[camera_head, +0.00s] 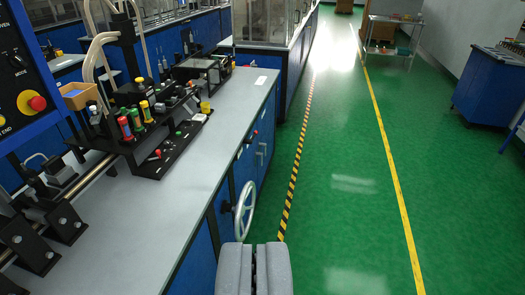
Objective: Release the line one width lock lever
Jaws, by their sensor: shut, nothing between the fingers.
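My gripper (255,246) shows at the bottom middle, with its two grey fingers shut together and nothing between them. It hangs over the green aisle, just right of the bench front. Another small red-tipped handle (154,156) is on the black fixture on the bench top. No label is readable, so I cannot tell which one is the line one width lock lever. My gripper is apart from both.
The grey bench top (205,165) runs along the left, with a black fixture (160,135) and a control panel (22,80) with a red button. The green floor (345,200) is open to the right. A cart (390,35) and blue cabinet (485,90) stand farther off.

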